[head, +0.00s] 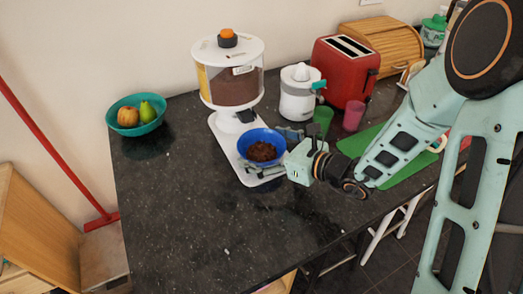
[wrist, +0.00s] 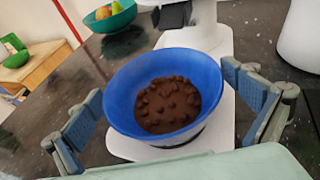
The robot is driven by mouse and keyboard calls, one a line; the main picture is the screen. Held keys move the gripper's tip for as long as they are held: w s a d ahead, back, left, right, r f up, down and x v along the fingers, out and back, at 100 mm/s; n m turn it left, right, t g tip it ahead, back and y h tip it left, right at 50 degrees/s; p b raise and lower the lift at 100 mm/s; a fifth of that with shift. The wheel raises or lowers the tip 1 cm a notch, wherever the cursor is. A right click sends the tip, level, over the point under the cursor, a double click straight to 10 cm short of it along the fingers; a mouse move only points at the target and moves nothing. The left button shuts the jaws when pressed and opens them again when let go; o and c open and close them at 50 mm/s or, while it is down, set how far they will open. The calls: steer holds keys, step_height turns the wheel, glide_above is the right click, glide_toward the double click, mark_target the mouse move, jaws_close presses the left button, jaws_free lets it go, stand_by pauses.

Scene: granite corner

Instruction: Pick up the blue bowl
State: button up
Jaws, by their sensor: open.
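The blue bowl (head: 252,136) holds brown pieces and sits on the white base (head: 222,138) of a dispenser, under its spout. It shows large in the wrist view (wrist: 120,88), upright. My gripper (head: 278,152) is at the bowl's right front side in the head view. In the wrist view my gripper (wrist: 168,108) is open, with one finger to the left of the bowl and one to the right. The bowl's lower front is partly hidden by my gripper in the head view.
The dispenser (head: 231,75) rises behind the bowl. A white juicer (head: 297,100), green cup (head: 322,120), pink cup (head: 353,115) and red toaster (head: 343,72) stand to the right. A teal fruit bowl (head: 125,128) is at the left. The front left counter (head: 190,225) is clear.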

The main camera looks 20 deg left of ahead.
steer(key=shift+c, duration=0.6)
steer(key=c, duration=0.9)
steer(key=shift+r, duration=0.1)
